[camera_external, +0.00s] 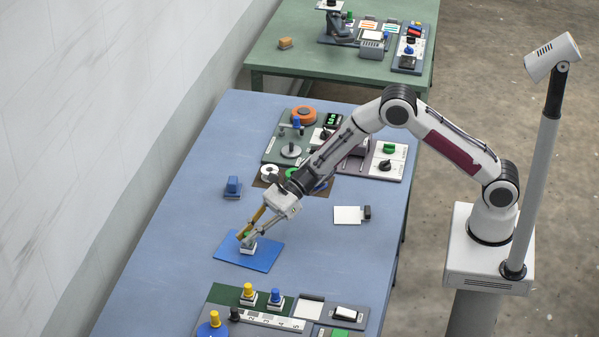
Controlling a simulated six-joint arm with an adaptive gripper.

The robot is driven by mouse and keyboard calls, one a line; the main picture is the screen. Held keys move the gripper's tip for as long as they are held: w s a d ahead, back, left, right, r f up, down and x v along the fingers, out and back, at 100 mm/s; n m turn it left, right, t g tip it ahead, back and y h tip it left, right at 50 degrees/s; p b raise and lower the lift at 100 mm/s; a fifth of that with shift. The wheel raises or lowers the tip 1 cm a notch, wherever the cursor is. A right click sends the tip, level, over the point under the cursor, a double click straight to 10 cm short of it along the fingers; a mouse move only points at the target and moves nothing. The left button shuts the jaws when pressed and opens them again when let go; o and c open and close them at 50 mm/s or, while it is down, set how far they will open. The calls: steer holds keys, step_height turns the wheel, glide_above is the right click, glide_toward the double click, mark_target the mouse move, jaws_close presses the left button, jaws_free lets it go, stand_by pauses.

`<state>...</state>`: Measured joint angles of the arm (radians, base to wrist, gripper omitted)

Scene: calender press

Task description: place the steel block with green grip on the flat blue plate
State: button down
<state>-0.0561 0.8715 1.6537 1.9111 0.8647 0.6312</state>
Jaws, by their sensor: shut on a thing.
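The flat blue plate (266,258) lies on the blue table, left of centre in the external view. My gripper (245,237) is low over the plate's upper middle, with its fingers pointing down and left. It is shut on the steel block with green grip (248,249). The block is upright and its pale steel base shows below the fingers. A little of the green grip shows between the fingers; the rest is hidden. The block's base appears at or just above the plate surface; I cannot tell whether it touches.
A blue-topped block (233,186) stands behind the plate. A white card with a dark clip (348,215) lies to the right. A panel with yellow and blue knobs (262,310) stands in front. Machine panels (290,150) stand behind. The table's left side is clear.

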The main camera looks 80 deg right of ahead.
steer(key=shift+f, duration=0.1)
steer(key=c, duration=2)
jaws_free()
steer(key=shift+s+d+r, duration=0.25)
steer(key=shift+d+r, duration=0.1)
steer(key=shift+d, duration=0.05)
steer(key=v, duration=1.1)
steer(key=shift+f, duration=0.1)
